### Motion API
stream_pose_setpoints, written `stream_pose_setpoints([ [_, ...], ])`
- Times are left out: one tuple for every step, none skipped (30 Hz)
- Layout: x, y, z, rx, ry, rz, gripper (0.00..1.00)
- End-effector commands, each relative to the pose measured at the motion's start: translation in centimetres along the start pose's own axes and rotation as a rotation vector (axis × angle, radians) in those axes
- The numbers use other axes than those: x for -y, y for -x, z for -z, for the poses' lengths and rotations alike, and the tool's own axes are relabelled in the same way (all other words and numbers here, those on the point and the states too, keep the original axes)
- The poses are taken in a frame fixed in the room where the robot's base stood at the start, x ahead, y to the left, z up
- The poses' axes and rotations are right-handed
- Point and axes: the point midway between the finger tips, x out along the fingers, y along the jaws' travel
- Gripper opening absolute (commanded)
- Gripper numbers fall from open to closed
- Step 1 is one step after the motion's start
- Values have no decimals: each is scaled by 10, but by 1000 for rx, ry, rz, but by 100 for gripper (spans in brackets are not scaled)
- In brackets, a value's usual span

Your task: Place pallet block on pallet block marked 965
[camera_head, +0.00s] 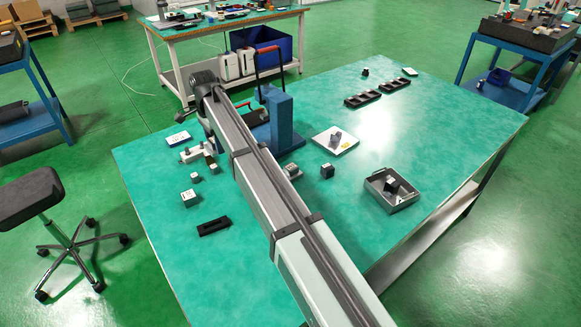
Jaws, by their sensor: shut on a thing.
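My arm reaches from the bottom edge to the far left part of the green table (440,120). My gripper (211,154) hangs below its far end, small and partly hidden, and appears shut on a small block (212,166) just at or above the table; I cannot tell whether it touches. Small blocks stand near it: a pale one (189,197), a smaller one (195,177), a grey one (292,171) right of my arm and a dark one (327,170). Their markings are too small to read, so I cannot tell which is 965.
A blue stand (283,118) rises behind my arm. A white plate (336,141) with a grey piece lies right of it. A grey tray (405,198) holds dark parts. A black slotted piece (214,226) lies front left. The right part of the table is mostly clear.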

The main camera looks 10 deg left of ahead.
Motion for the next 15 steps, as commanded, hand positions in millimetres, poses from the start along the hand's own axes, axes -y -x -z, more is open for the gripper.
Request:
stream_pose_setpoints([
  [-14, 2, 20, 0, -6, 1, 15],
  [-20, 3, 30, 0, -7, 1, 15],
  [-29, 4, 44, 0, -7, 1, 15],
  [-35, 5, 54, 0, -8, 1, 15],
  [-42, 6, 64, 0, -8, 1, 15],
  [-50, 8, 78, 0, -10, 1, 15],
  [-57, 9, 87, 0, -10, 1, 15],
  [-64, 10, 97, 0, -11, 1, 15],
  [-73, 11, 109, 0, -11, 1, 15],
  [-80, 12, 118, 0, -12, 1, 15],
  [-87, 13, 126, 0, -12, 1, 15],
  [-96, 14, 137, 0, -13, 1, 15],
  [-102, 15, 144, 0, -13, 1, 15],
  [-108, 16, 151, 0, -14, 1, 15],
  [-115, 17, 159, 0, -13, 1, 15],
])
